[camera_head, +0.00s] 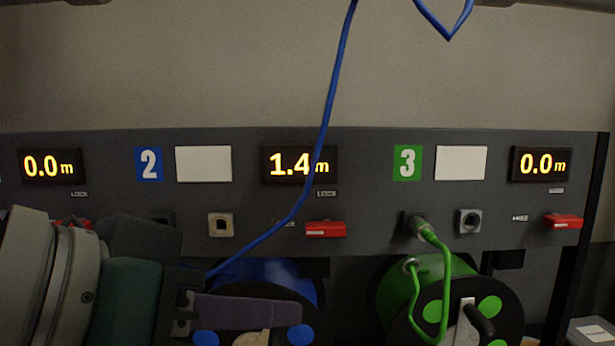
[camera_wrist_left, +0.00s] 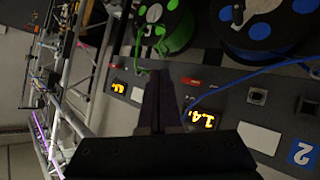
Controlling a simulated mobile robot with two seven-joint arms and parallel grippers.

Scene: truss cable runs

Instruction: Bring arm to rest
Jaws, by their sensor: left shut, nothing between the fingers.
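My left arm comes in from the lower left of the head view. Its gripper (camera_head: 296,312) is shut and empty, with its fingers pointing right in front of the blue reel (camera_head: 262,272). In the left wrist view the closed fingers (camera_wrist_left: 160,78) point up the picture, over the panel between the green reel (camera_wrist_left: 170,28) and the blue reel (camera_wrist_left: 262,22). The blue cable (camera_head: 328,120) runs from behind my gripper up past the 1.4 m display and out at the top. My right gripper is not in view.
The dark panel (camera_head: 370,215) carries displays, number plates, sockets and red levers (camera_head: 326,229). A green cable (camera_head: 436,238) is plugged in under number 3 and loops at the green reel (camera_head: 388,295). Metal truss (camera_wrist_left: 75,110) stands at the left of the wrist view.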

